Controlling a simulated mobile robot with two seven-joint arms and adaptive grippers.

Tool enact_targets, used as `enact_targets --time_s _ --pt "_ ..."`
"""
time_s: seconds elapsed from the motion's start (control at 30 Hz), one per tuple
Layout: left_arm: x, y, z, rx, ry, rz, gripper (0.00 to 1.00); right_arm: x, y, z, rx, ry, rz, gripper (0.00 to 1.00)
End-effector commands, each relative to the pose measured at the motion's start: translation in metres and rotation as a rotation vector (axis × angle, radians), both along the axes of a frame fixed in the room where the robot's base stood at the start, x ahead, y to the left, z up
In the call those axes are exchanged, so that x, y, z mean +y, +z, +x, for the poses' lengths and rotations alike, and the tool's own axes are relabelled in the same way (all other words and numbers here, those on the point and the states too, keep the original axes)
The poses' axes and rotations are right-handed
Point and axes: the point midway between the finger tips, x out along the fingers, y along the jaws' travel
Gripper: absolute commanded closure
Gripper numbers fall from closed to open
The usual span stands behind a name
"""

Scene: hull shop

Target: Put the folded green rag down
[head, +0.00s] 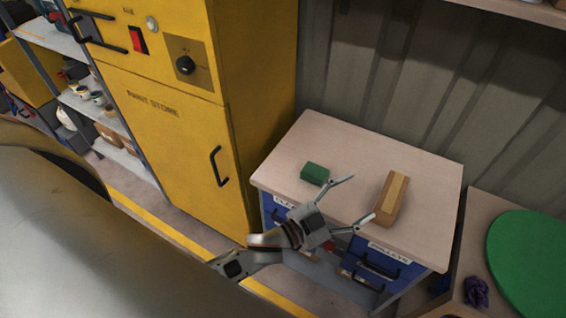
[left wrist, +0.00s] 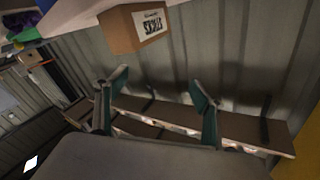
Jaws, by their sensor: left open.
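The folded green rag (head: 315,173) lies as a small green block on the pale top of the workbench (head: 330,140), near its left front edge. My left gripper (head: 362,196) is at the front of the bench, to the right of the rag and apart from it. Its two fingers are spread wide with nothing between them. In the left wrist view the open fingers (left wrist: 158,80) also show empty, and the rag is not seen there. My right gripper is not in view.
A yellow cabinet (head: 160,110) stands to the left. A green disc (head: 530,262) and a purple crumpled thing (head: 477,292) lie on another surface at right. The bench's back is clear.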

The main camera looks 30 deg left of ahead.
Motion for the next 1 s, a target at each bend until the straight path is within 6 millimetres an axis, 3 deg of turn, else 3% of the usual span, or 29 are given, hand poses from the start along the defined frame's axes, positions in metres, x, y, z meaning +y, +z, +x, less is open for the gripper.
enact_targets --time_s 0.03,0.2,0.3,0.4,0.57,0.87,1.0 --pt "0.027 -0.033 -0.014 0.112 0.081 -0.011 0.31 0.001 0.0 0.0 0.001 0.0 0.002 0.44" --pt "0.107 -0.124 -0.074 0.435 0.292 -0.02 0.31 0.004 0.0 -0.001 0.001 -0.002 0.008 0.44" --pt "0.139 -0.161 -0.113 0.58 0.37 -0.018 0.31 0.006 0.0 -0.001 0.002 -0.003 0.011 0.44" --pt "0.159 -0.184 -0.144 0.678 0.417 -0.014 0.31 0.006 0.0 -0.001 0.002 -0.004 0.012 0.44" --pt "0.171 -0.197 -0.163 0.739 0.444 -0.012 0.31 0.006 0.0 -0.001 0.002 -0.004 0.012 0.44" --pt "0.171 -0.197 -0.163 0.74 0.444 -0.012 0.31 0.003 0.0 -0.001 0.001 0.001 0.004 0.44" --pt "0.171 -0.197 -0.163 0.739 0.444 -0.012 0.62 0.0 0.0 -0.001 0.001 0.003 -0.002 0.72"
